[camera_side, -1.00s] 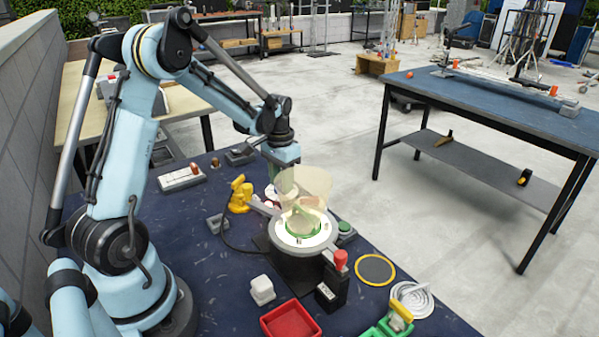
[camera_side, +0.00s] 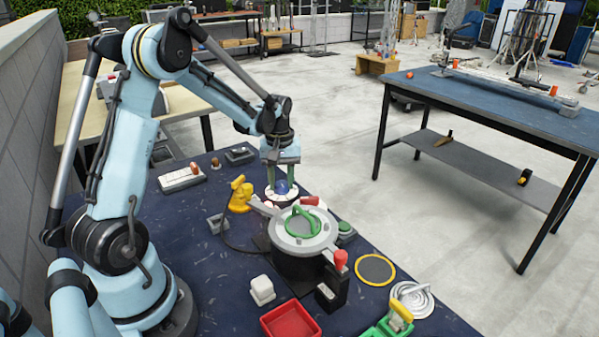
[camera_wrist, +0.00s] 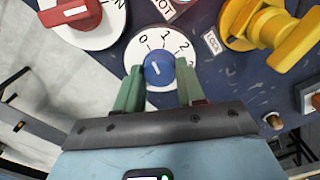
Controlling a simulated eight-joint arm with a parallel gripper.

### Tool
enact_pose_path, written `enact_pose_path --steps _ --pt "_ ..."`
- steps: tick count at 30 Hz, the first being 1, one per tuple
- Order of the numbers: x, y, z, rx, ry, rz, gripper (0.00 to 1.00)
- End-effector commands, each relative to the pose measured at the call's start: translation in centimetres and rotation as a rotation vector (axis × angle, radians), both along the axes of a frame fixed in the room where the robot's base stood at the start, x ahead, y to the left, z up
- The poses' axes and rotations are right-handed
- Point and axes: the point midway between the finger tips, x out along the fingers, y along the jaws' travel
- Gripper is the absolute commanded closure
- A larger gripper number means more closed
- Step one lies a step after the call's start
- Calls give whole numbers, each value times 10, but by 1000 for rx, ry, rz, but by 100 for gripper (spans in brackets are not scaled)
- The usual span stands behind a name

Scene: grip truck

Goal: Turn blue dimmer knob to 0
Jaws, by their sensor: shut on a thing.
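The blue dimmer knob (camera_wrist: 158,70) sits on a round white dial (camera_wrist: 140,48) marked 0, 1 and 2 in the wrist view. A short pale mark shows on the knob, but I cannot tell exactly which number it points to. My gripper (camera_wrist: 160,78) has one green finger on each side of the knob and is shut on it. In the side view my gripper (camera_side: 281,186) reaches down over the blue knob (camera_side: 281,187) behind the grey round device.
A grey round device (camera_side: 290,255) with a green handle (camera_side: 302,222) stands close in front. A yellow valve-like part (camera_wrist: 275,30) and a red knob on a white dial (camera_wrist: 75,10) flank the blue knob. A red tray (camera_side: 290,320) lies at the front.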

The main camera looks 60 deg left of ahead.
Motion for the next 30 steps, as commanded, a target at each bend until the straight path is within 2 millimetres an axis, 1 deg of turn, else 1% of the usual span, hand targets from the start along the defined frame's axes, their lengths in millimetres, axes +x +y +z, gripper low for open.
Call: enact_pose_path --steps 3,9,25,26,30 --pt "0 0 0 0 -1 57 92" --pt "0 0 0 0 -1 117 92" --pt "0 0 0 0 -1 139 92" --pt "0 0 0 0 -1 139 58" --pt "0 0 0 0 -1 138 37"
